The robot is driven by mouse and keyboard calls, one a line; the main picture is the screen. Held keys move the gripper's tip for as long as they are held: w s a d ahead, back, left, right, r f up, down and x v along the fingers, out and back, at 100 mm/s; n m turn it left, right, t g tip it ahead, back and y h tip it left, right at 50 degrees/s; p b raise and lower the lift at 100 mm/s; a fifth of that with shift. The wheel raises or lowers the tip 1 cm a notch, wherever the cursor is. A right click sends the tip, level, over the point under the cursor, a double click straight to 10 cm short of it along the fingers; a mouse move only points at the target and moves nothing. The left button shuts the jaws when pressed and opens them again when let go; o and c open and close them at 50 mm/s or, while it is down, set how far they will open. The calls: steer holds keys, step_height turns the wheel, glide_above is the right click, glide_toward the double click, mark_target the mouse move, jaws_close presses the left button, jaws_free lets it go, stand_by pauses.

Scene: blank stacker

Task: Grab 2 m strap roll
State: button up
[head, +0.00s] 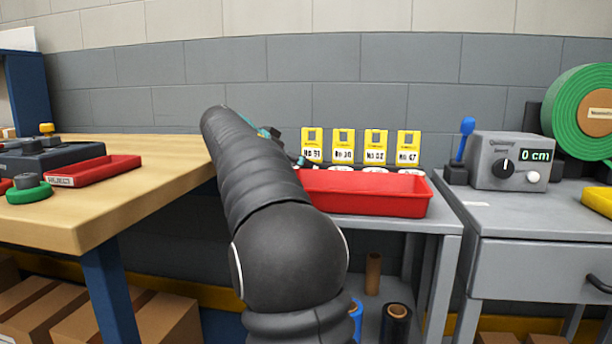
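No roll in the head view carries a readable 2 m mark. A large green roll (570,117) with a brown core stands upright at the far right; the label on its core is too small to read. A small green ring-shaped roll (28,194) with a dark centre lies at the left on the wooden table. My arm reaches away over the gap between the tables and hides most of my gripper (298,158). Only a few dark and teal parts show beside the arm, near the red bin's left end. Its fingers cannot be made out.
A long red bin (370,207) sits on the middle grey table before several yellow tags (344,145). A grey box reading 0 cm (506,160) and a blue lever (463,140) are on the right bench. A red tray (95,172) lies on the wooden table (150,190).

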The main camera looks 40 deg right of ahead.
steer(key=x, duration=0.3)
steer(key=shift+s+d+f, duration=0.1)
steer(key=shift+d+f, duration=0.15)
steer(key=shift+d, duration=0.1)
steer(key=shift+c, duration=0.2)
steer(key=c, duration=1.2)
